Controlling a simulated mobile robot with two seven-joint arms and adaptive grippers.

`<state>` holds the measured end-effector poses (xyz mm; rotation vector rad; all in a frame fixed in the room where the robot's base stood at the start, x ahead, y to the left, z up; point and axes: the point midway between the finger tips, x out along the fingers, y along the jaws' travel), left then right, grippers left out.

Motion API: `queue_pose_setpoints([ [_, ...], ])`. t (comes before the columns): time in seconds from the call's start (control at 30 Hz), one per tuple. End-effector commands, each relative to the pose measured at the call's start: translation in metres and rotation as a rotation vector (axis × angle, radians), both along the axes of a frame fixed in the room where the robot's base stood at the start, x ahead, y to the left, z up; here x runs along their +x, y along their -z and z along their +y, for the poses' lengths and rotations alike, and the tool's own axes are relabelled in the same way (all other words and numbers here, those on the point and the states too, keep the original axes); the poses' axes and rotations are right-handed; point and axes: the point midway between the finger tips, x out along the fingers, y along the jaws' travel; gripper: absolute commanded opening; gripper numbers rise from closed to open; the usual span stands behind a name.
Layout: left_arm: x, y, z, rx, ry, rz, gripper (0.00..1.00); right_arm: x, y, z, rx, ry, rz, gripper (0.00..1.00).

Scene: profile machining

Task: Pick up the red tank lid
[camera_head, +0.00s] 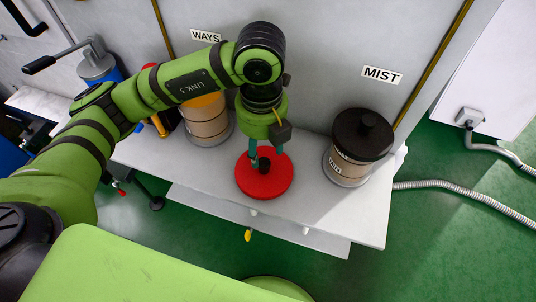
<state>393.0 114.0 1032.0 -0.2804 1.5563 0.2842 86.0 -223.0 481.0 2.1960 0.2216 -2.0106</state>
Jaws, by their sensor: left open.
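The red tank lid (265,184) is a round red disc with a dark knob in its middle. It lies at the front of the grey shelf, between two tanks. My left gripper (263,160) points down over the lid from above, its fingers on either side near the knob. The gripper is open. It hides the back part of the lid, and I cannot tell whether a finger touches the knob. My right gripper is not in view.
A tank with a black lid (363,134) stands right of the lid under the MIST label (382,75). Another tank (207,122) with an orange top stands to the left, partly behind my arm. The shelf (322,205) has free room right of the lid.

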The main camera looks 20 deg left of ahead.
Motion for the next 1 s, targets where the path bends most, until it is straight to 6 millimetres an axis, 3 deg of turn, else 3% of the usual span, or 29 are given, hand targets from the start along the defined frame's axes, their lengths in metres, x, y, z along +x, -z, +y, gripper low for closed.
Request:
queue_pose_setpoints([
  [0.27, 0.0, 0.033, -0.002, 0.002, -0.001, 0.006, 0.51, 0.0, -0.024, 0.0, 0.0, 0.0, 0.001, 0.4],
  [0.4, 0.001, 0.053, -0.002, 0.0, 0.0, 0.003, 0.51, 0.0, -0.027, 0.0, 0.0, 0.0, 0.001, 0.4],
  [0.7, 0.001, 0.06, -0.003, -0.001, 0.001, 0.0, 0.51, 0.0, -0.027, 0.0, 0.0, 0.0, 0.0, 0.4],
  [0.83, 0.001, 0.06, -0.003, -0.001, 0.001, 0.0, 0.0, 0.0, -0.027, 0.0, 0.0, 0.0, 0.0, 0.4],
  [1.0, 0.001, 0.059, -0.003, -0.001, 0.001, 0.0, 0.0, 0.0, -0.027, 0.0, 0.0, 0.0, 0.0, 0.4],
])
